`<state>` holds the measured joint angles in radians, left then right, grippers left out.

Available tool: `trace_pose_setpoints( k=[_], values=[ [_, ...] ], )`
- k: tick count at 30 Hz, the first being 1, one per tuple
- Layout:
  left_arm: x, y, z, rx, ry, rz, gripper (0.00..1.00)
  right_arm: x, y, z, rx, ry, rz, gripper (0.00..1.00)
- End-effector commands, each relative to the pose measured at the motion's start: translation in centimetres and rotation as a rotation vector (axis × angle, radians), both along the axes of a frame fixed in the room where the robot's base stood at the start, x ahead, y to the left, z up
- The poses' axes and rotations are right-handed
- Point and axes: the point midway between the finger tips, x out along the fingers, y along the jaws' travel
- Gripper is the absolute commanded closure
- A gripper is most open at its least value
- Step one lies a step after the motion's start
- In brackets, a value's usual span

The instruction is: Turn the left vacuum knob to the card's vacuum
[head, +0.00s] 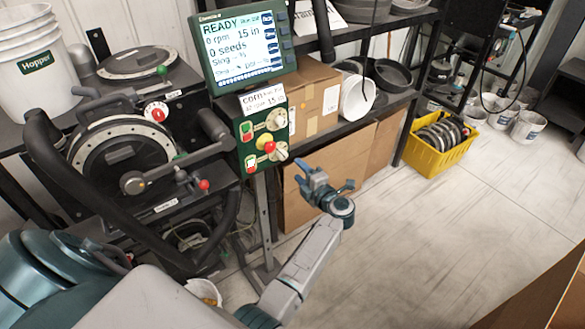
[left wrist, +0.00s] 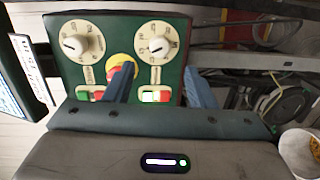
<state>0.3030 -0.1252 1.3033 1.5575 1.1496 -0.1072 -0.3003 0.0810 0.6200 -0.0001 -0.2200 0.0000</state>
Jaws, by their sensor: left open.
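The green control panel (head: 261,140) carries two white dials, an upper (head: 276,119) and a lower (head: 278,151), with a red-and-yellow stop button (head: 267,145) between. In the left wrist view the dials appear side by side, upper (left wrist: 82,41) and lower (left wrist: 158,43). I cannot tell which is the left vacuum knob.
A screen (head: 240,48) above the panel reads READY, 0 rpm, 15 in, 0 seeds. Two black meter units with round discs (head: 118,150) stand left. Cardboard boxes (head: 345,165) sit behind my gripper. A yellow crate (head: 428,160) stands far right. The floor (head: 430,240) at right is clear.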

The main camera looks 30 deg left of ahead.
Motion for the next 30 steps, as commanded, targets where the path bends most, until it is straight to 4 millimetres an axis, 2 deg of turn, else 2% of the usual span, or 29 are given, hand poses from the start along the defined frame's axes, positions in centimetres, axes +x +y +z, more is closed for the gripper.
trace_pose_setpoints(
  k=[1,6,23,26,29,30],
  values=[
    [-0.4,-0.8,-0.2,-0.003,-0.002,-0.001,0.5,0.0,0.0,-0.6,0.0,0.0,0.0,0.64],
    [-1.1,-2.2,0.0,-0.001,0.0,-0.001,0.5,0.0,0.0,-0.9,0.0,0.0,0.0,0.64],
    [-1.2,-2.4,0.2,0.003,0.002,-0.001,0.5,0.0,0.2,-0.9,0.002,0.0,-0.001,0.64],
    [-1.3,-2.4,-1.0,0.048,0.03,-0.035,0.5,0.0,0.2,-1.1,0.002,0.0,-0.001,0.64],
    [-1.7,-2.7,-4.6,0.178,0.122,-0.145,0.5,0.0,0.2,-1.3,0.002,0.0,-0.001,0.64],
    [-2.0,-3.0,-6.9,0.248,0.18,-0.217,0.5,0.0,0.2,-1.5,0.002,0.0,-0.001,0.64]
  ],
)
